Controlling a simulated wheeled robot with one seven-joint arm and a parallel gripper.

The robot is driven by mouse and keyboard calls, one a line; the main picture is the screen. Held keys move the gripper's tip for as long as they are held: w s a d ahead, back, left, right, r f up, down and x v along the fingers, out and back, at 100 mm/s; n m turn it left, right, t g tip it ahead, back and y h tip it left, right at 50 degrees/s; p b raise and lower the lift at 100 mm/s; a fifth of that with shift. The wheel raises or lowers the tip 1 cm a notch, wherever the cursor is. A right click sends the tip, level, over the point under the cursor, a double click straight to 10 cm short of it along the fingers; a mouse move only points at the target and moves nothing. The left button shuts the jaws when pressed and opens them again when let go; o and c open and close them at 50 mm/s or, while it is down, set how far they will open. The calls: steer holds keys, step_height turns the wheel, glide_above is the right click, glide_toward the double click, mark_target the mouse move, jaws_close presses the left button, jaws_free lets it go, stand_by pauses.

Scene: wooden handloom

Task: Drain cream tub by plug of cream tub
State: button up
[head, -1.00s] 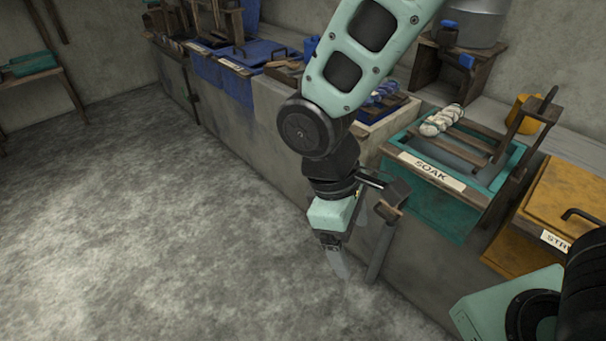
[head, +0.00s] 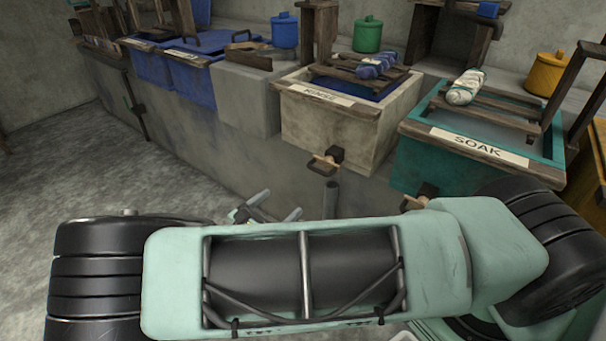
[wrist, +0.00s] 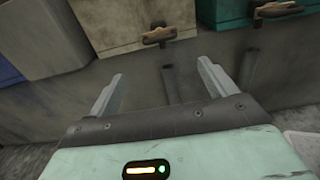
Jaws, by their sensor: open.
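The cream tub (head: 352,124) stands in the middle of the bench in the head view and has a sign reading RINSE. Its plug (head: 325,162), a dark fitting with a wooden handle, sits low on its front face. In the wrist view the cream tub (wrist: 128,22) is at the top, with the plug (wrist: 157,36) ahead of the fingers. My gripper (wrist: 160,88) is open and empty, a little short of the plug and below it. In the head view my gripper (head: 268,213) is mostly hidden behind my arm.
The teal SOAK tub (head: 455,158) stands to the right, with its own plug (head: 420,197). A grey block (head: 243,98) and blue tubs (head: 183,73) stand to the left. A drain pipe (head: 331,200) stands below the cream tub's plug. The floor at left is clear.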

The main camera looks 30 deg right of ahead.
mark_target(318, 170)
steer(key=b+x, duration=0.2)
steer(key=x, duration=1.5)
steer(key=shift+w+d+b, duration=0.1)
steer(key=shift+d+b, duration=0.05)
steer(key=shift+b, duration=0.15)
steer(key=c, duration=1)
steer(key=shift+p+v, duration=0.95)
steer(key=shift+v, duration=0.3)
steer(key=o, duration=1)
steer(key=p+v, duration=0.2)
steer(key=v, duration=1.5)
steer(key=shift+a, duration=0.3)
